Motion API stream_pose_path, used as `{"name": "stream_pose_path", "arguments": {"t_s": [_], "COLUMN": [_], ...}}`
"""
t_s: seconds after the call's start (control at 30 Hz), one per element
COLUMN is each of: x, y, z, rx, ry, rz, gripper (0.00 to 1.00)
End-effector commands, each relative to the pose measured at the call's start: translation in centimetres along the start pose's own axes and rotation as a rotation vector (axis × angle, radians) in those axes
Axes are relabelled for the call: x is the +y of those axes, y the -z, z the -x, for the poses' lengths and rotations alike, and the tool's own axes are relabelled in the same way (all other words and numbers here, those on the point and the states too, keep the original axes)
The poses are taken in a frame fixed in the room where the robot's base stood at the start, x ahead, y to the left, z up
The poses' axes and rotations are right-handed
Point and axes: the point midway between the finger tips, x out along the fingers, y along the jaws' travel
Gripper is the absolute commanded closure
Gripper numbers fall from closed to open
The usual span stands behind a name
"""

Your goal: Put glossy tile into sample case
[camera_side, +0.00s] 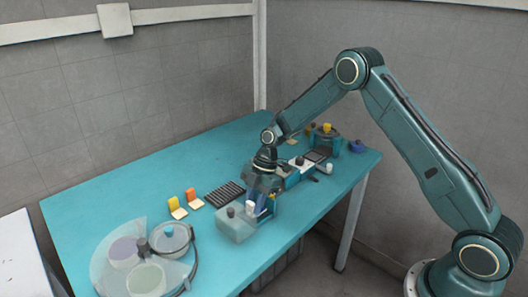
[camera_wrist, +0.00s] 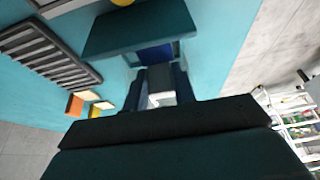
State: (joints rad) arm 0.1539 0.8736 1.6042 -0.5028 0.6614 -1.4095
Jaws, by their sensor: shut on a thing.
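My gripper (camera_wrist: 158,85) is shut, low over the near part of the teal table. A flat dark blue piece (camera_wrist: 154,54) shows at its fingertips in the wrist view and appears to be what it holds. I cannot tell from its finish whether this is the glossy tile. A whitish piece (camera_wrist: 161,99) shows between the fingers, closer to the camera. Neither is labelled, so I cannot tell which is the sample case.
A pale grey box (camera_side: 237,224) with a dark knob is close beside my gripper. A black ribbed rack (camera_side: 225,194) lies behind it. Round pads under a clear cover (camera_side: 118,252) fill the near left corner. Other equipment (camera_side: 326,136) stands at the far right. The table's back left is clear.

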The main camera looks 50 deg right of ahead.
Motion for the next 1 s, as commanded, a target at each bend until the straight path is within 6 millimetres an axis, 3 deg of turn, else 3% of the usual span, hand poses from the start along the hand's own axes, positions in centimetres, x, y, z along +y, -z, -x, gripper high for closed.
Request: {"name": "stream_pose_path", "arguments": {"t_s": [0.2, 0.63, 0.67, 0.73, 0.77, 1.0], "x": [0.0, 0.0, 0.0, 0.0, 0.0, -0.2], "y": [-0.7, -0.8, -0.8, -0.8, -0.8, -0.8], "z": [-1.7, -2.0, -2.0, -2.0, -2.0, -2.0], "rx": [-0.001, -0.001, -0.001, -0.001, -0.001, 0.000], "ry": [0.000, -0.001, -0.001, -0.001, 0.000, 0.007], "rz": [0.000, 0.000, 0.000, 0.000, 0.000, -0.001], "gripper": [0.99, 0.99, 0.70, 0.56, 0.52, 0.52]}}
